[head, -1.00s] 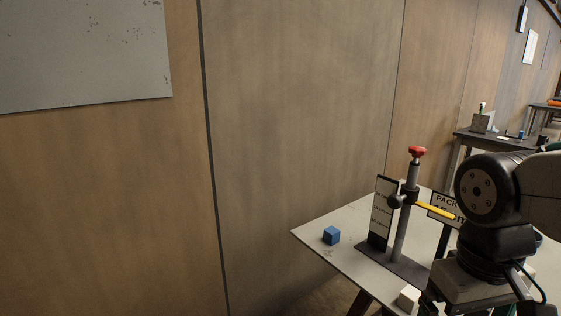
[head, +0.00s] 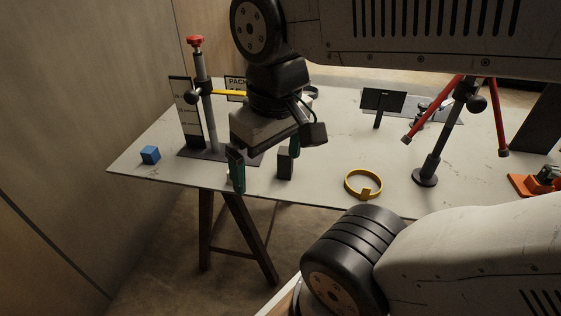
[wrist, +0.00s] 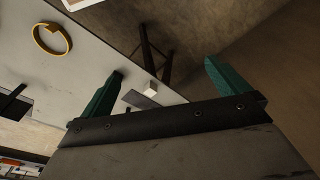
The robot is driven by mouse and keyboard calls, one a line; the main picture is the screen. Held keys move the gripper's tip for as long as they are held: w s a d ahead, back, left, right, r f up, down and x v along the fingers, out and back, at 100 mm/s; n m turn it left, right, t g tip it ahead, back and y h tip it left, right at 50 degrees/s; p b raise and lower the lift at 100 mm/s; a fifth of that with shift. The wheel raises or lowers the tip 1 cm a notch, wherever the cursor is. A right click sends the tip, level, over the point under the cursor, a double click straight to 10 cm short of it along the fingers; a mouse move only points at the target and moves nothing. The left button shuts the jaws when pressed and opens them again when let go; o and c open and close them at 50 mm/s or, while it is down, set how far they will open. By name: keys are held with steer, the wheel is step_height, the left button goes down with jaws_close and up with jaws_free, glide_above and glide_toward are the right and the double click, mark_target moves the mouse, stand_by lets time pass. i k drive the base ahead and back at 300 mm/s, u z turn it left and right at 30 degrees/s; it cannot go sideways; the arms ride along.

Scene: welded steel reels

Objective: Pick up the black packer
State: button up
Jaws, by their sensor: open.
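A dark upright block (head: 284,165), which looks like the black packer, shows beside my gripper's right finger in the head view. I cannot tell whether the two touch. The block cannot be made out in the wrist view, where the left finger may hide it. My gripper (head: 265,162) is open above the table's front part, pointing down, with nothing seen between its green fingers. Both fingers show wide apart in the wrist view (wrist: 160,84).
On the table (head: 335,150) stand a post with a red knob (head: 199,90), a blue cube (head: 150,155), a yellow ring (head: 363,184) and a black panel (head: 383,101). A lamp-like stand (head: 432,160) is at right.

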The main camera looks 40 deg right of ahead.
mark_target(285, 162)
steer(key=u, duration=1.05)
steer(key=k, duration=0.65)
steer(key=z, duration=1.05)
